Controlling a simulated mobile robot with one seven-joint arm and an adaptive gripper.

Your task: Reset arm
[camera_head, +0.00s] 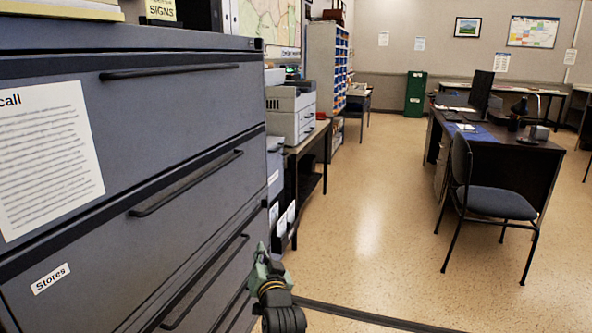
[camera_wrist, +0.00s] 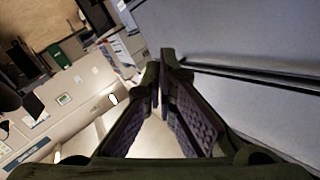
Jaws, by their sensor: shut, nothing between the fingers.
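My gripper (camera_head: 262,262) shows at the bottom middle of the head view, close to the front of a dark grey drawer cabinet (camera_head: 150,165). In the wrist view, my gripper (camera_wrist: 160,85) has its two fingers brought together at the tips, with nothing between them. The cabinet front (camera_wrist: 240,50) fills the right side of the wrist view, with a dark handle (camera_wrist: 250,78) beyond the fingers. I cannot tell whether the gripper touches the cabinet.
Left is the cabinet, with a "Stores" label (camera_head: 50,279) and paper notice (camera_head: 50,158). Beyond it, a printer (camera_head: 291,113) stands on a table. At right are a desk (camera_head: 510,150) and chair (camera_head: 490,203). Open floor (camera_head: 365,210) lies between.

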